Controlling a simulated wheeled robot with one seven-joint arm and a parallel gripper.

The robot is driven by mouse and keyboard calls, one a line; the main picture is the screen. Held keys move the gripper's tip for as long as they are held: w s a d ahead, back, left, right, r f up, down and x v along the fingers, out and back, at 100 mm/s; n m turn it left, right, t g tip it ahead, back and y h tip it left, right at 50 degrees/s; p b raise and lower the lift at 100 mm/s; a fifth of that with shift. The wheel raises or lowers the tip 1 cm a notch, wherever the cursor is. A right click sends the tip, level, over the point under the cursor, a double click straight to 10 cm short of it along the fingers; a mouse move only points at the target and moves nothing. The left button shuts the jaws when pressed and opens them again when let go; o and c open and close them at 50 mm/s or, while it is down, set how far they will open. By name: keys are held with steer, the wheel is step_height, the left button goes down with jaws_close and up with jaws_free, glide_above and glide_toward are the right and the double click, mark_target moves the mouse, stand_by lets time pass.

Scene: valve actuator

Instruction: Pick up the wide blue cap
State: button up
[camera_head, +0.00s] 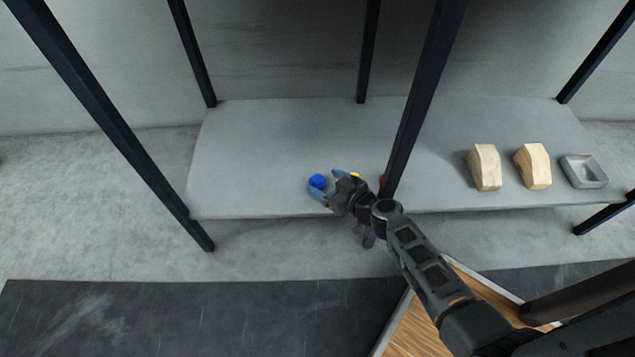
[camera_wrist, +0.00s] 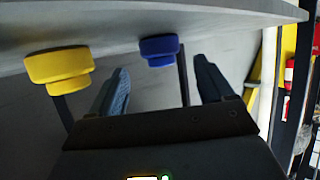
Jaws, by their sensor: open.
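The wide blue cap (camera_head: 317,181) is on the grey shelf near its front edge, left of the dark upright post. In the wrist view the blue cap (camera_wrist: 160,49) has a broad disc and a narrower part. My gripper (camera_head: 328,183) is open, with its fingers at the blue cap. In the wrist view the cap lies in line with the gap between my fingertips (camera_wrist: 162,65), just beyond them. I see no clear contact. The cap's far side is hidden.
A yellow cap (camera_wrist: 60,68) is left of the blue one in the wrist view; in the head view it shows partly behind my gripper (camera_head: 355,175). A red thing (camera_head: 382,179) is beside the post (camera_head: 420,95). Two wooden blocks (camera_head: 485,168) and a grey tray (camera_head: 584,171) stand right. The shelf's left (camera_head: 250,150) is clear.

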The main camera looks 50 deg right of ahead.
mark_target(320, 181)
steer(key=x, duration=0.4)
steer(key=shift+w+a+f, duration=0.1)
steer(key=shift+w, duration=0.05)
steer(key=c, duration=1)
